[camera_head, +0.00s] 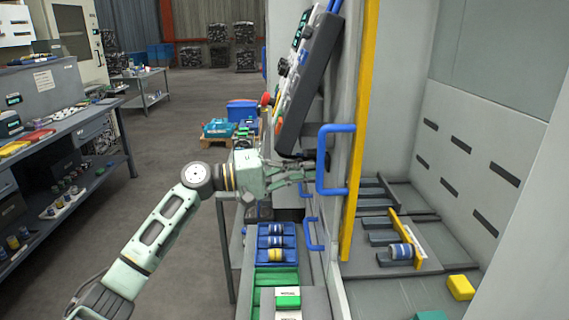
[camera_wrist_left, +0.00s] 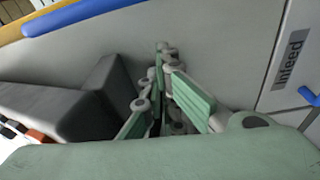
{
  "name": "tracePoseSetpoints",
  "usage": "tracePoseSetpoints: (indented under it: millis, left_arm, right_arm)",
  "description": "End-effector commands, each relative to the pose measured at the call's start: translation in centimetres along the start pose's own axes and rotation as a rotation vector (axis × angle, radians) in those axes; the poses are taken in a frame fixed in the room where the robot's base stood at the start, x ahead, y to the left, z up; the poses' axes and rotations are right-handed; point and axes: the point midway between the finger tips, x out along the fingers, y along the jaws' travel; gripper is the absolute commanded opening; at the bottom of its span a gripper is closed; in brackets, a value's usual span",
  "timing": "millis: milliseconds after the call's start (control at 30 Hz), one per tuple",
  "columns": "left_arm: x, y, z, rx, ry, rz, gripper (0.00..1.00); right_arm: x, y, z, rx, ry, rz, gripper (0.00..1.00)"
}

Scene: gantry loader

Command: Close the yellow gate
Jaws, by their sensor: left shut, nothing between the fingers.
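The gate's tall yellow edge (camera_head: 361,120) runs upright at the front of the grey machine. A blue handle (camera_head: 322,162) stands out to the left of it. The machine's inside is open to view on the right of the yellow edge. My left gripper (camera_head: 312,171) is shut and empty, just left of the blue handle; I cannot tell if it touches it. In the left wrist view the shut fingers (camera_wrist_left: 165,85) are before a grey panel, with the blue handle (camera_wrist_left: 90,17) and yellow edge (camera_wrist_left: 42,20) at the upper left. My right gripper is not in view.
A dark control panel (camera_head: 310,80) hangs just above my left gripper. Below are a second blue handle (camera_head: 313,235) and a blue tray (camera_head: 263,255) with cylinders. Inside the machine are a cylinder (camera_head: 402,252) and a yellow block (camera_head: 461,287). Free floor lies left of my arm.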

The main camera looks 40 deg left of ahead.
Motion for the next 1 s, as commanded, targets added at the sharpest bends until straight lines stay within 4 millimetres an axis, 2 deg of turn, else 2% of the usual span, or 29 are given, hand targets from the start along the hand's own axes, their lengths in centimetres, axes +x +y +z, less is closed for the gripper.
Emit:
tracePoseSetpoints:
  millis: [67, 300, 500, 1000]
  left_arm:
    - [1.4, 0.4, 0.0, 0.001, -0.002, 0.001, 0.00]
    - [0.4, 0.0, 2.4, -0.002, -0.001, -0.003, 0.00]
    - [0.0, 0.0, 3.5, -0.001, 0.000, -0.002, 0.00]
    - [0.0, 0.0, 3.9, 0.000, 0.000, 0.000, 0.00]
  right_arm:
    - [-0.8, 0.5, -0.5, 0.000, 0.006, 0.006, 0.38]
    - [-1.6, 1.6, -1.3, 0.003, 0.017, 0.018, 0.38]
    - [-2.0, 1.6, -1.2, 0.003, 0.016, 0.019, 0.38]
    - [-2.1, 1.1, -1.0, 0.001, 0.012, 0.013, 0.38]
